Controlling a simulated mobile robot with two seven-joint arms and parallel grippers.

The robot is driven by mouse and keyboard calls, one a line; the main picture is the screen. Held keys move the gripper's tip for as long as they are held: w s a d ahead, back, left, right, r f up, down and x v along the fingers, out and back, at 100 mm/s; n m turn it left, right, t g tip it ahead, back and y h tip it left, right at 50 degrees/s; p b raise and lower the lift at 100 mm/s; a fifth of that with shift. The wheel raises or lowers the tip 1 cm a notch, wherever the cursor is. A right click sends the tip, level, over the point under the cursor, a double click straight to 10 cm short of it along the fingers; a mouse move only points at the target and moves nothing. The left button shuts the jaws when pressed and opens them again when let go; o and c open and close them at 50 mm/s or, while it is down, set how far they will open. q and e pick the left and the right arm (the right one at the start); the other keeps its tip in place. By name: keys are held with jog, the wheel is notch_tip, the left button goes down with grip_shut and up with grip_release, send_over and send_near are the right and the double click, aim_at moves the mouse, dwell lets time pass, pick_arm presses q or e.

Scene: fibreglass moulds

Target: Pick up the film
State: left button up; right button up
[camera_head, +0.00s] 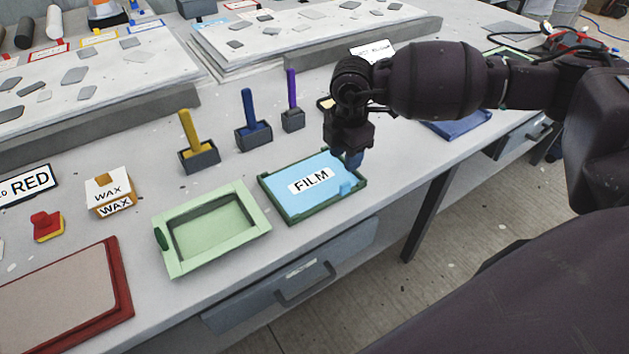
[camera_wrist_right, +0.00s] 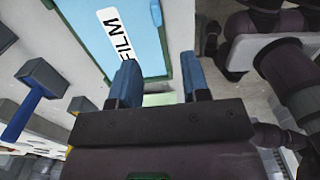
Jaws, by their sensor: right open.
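The film (camera_head: 325,170) is a light blue sheet with a white FILM label, lying in a dark green tray (camera_head: 294,217) near the table's front edge. A small blue tab (camera_head: 346,189) stands up at its right side. My right gripper (camera_head: 354,160) is above the back right corner of the film, pointing down. In the right wrist view the film (camera_wrist_right: 87,22) is beyond my two blue fingertips (camera_wrist_right: 160,75), which are apart with nothing between them. Whether the fingers touch the film cannot be told. My left gripper is not in view.
A pale green mould (camera_head: 183,261) sits left of the film tray. Yellow-, blue- and purple-handled tools (camera_head: 252,120) stand in grey blocks behind. A wax box (camera_head: 108,193), a RED label (camera_head: 27,185) and a red-edged board (camera_head: 122,300) are at left. A drawer (camera_head: 290,280) hangs below the table edge.

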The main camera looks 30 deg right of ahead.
aim_at(343, 185)
notch_tip(343, 185, down, 6)
jog(key=shift+r+b, duration=0.2)
jog(key=shift+b, duration=0.15)
jog(key=f, duration=0.3)
jog(key=f+b, duration=0.1)
jog(key=f, duration=0.1)
jog(key=shift+w+d, duration=0.2)
jog(key=shift+d, duration=0.05)
grip_shut()
